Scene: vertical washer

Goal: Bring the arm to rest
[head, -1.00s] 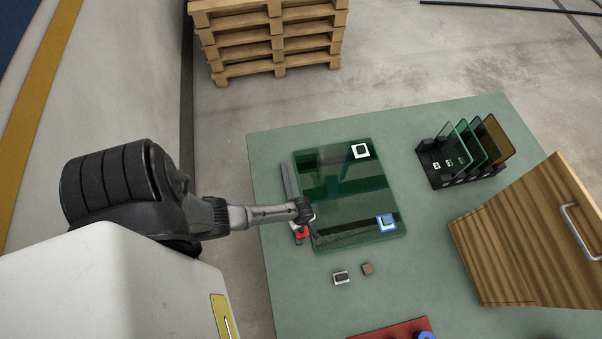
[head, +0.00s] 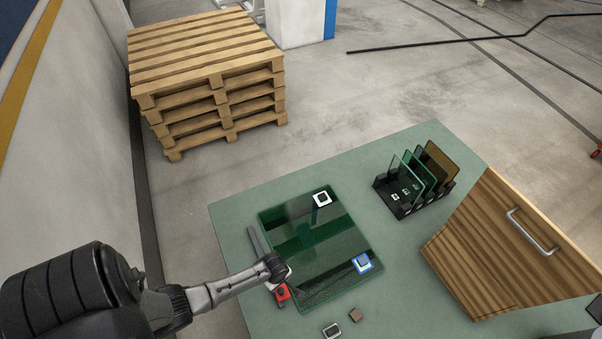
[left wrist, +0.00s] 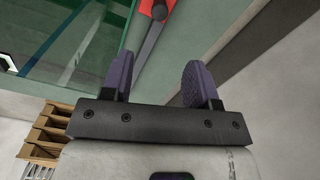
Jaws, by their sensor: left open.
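My left arm comes in from the lower left of the head view. Its gripper (head: 284,276) is by the left front edge of a dark green glass plate (head: 300,275), close to a red part (head: 282,294). In the left wrist view the two dark fingers of the left gripper (left wrist: 159,80) are spread apart with nothing between them. Beyond the fingertips are the red part (left wrist: 146,7) with a dark bar and the glass plate (left wrist: 85,40). The right gripper is not in view.
On the green table (head: 232,212) stand a rack (head: 402,203) with upright glass panes and a wooden box (head: 490,245) with a handle. A white-framed chip (head: 322,199) and a blue-framed chip (head: 363,263) lie on the plate. Stacked pallets (head: 205,75) stand behind.

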